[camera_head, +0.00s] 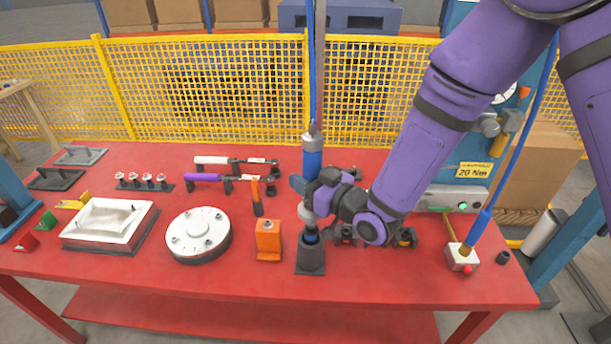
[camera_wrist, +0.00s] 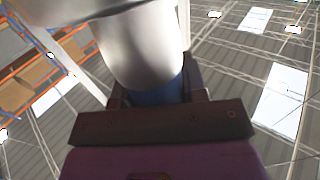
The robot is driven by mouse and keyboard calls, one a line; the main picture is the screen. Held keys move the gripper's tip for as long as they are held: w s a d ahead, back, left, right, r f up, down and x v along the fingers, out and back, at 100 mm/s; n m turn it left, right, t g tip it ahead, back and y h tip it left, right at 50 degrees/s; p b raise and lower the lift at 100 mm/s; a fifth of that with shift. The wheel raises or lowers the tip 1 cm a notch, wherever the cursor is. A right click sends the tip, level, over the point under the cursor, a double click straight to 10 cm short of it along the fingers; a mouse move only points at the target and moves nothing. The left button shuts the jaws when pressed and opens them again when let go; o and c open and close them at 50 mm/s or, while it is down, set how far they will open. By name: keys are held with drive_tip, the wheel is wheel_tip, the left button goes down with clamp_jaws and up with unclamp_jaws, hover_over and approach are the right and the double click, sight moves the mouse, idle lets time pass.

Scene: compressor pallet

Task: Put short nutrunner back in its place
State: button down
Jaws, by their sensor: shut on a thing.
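The short nutrunner (camera_head: 313,160) is an upright tool with a blue body, a silver upper collar and a cable running up from it. My gripper (camera_head: 307,190) is shut around its blue body. Its lower end is at the mouth of a dark stand (camera_head: 311,262) on the red table; I cannot tell how deep it sits. In the wrist view, the nutrunner's silver part (camera_wrist: 145,50) rises above my gripper's jaws (camera_wrist: 155,98), with blue just showing between them. My gripper hides the middle of the tool in the head view.
An orange block (camera_head: 268,240) stands left of the stand, with a round white cover (camera_head: 198,235) farther left. Dark fixtures (camera_head: 404,238) lie close on the right. The table's front strip (camera_head: 200,278) is clear.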

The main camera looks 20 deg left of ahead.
drive_tip(key=shift+f, duration=4.45)
idle(1.6)
drive_tip(key=c, duration=0.6)
unclamp_jaws()
drive_tip(key=shift+f, duration=0.1)
drive_tip(key=shift+d, duration=0.1)
drive_tip(key=v, duration=1)
drive_tip(key=shift+s+d, duration=0.2)
drive_tip(key=shift+d, duration=0.05)
